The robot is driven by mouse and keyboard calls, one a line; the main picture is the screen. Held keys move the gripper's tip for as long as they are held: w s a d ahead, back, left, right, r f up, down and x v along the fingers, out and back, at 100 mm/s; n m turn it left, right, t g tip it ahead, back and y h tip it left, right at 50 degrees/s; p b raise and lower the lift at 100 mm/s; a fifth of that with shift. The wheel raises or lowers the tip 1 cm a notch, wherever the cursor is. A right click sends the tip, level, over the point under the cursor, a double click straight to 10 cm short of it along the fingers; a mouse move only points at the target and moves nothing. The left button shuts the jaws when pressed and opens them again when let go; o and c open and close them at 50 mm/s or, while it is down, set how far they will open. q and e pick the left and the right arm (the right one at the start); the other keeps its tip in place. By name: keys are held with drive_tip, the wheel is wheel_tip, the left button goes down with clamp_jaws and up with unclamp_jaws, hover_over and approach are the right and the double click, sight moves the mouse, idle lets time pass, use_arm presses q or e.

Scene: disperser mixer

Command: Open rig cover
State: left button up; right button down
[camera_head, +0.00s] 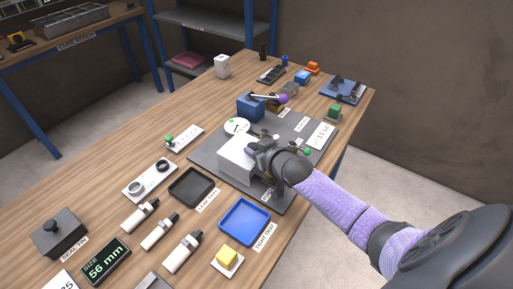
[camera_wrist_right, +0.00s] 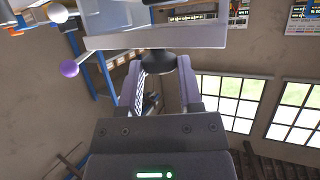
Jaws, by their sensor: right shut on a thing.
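The rig cover (camera_head: 237,158) is a white box-like piece on the dark grey rig plate (camera_head: 207,150) in the middle of the bench. My right gripper (camera_head: 256,148) is at its right side and partly hides it. In the right wrist view my right gripper (camera_wrist_right: 160,68) is shut on a dark round knob (camera_wrist_right: 158,61). The knob sits against the pale grey cover panel (camera_wrist_right: 155,38). Whether the cover is lifted off the plate I cannot tell. My left gripper is not in view.
Behind the cover stand a blue block (camera_head: 246,109) and a lever with a purple ball (camera_head: 283,99). In front lie a black tray (camera_head: 191,187) and a blue tray (camera_head: 244,222).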

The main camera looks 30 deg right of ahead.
drive_tip(key=shift+w, duration=0.1)
drive_tip(key=w+a+b, duration=0.4)
drive_tip(key=w+b, duration=0.2)
drive_tip(key=w, duration=0.4)
drive_tip(key=shift+a, duration=0.15)
drive_tip(key=shift+c, duration=1.3)
unclamp_jaws()
